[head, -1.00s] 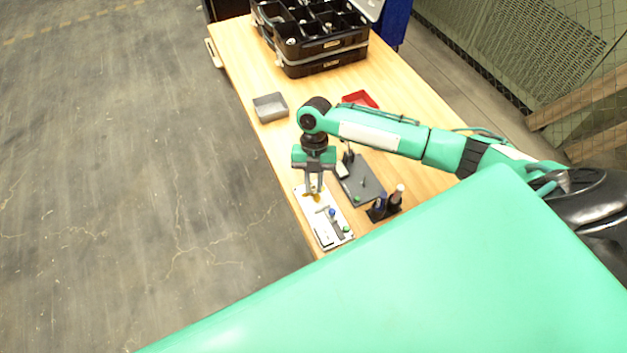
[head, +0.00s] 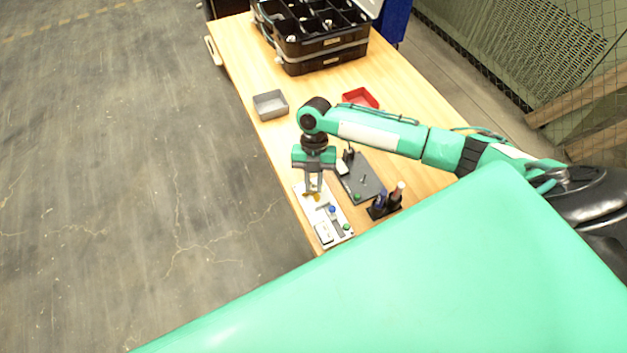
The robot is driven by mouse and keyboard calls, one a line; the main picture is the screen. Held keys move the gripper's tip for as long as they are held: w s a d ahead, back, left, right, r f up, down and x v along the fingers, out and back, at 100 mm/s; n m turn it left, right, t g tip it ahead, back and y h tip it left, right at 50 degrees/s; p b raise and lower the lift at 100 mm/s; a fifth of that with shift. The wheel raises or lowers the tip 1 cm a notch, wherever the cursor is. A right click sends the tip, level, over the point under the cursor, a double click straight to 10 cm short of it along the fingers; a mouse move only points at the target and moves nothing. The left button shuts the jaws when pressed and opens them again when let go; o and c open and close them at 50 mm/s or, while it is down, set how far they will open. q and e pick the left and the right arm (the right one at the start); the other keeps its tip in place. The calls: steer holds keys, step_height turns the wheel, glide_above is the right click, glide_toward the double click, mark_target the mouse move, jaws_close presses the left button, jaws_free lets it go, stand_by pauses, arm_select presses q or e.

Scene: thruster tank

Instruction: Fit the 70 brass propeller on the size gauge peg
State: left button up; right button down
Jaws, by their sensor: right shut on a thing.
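My right gripper (head: 313,189) points down over the upper end of a white board (head: 299,192) near the table's left edge. It is shut on a small brass-coloured piece (head: 312,197), most likely the propeller; its size marking is too small to read. The piece is low over the board, and I cannot tell whether it touches it. A dark grey plate (head: 367,190) with small upright parts lies just right of the gripper. I cannot tell which part is the size gauge peg. My left gripper is not in view.
The white board also bears a blue knob (head: 332,209) and a green knob (head: 347,227). A dark holder with bottles (head: 380,211) stands right of it. A grey tray (head: 270,105), a red tray (head: 360,97) and a black compartment case (head: 325,50) stand farther back.

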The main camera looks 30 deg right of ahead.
steer(key=c, duration=1.2)
jaws_free()
steer(key=shift+c, duration=0.2)
steer(key=s+a+p+v, duration=0.1)
steer(key=v, duration=1.6)
steer(key=shift+r+p, duration=0.4)
steer(key=shift+r, duration=0.2)
steer(key=shift+s+d, duration=0.1)
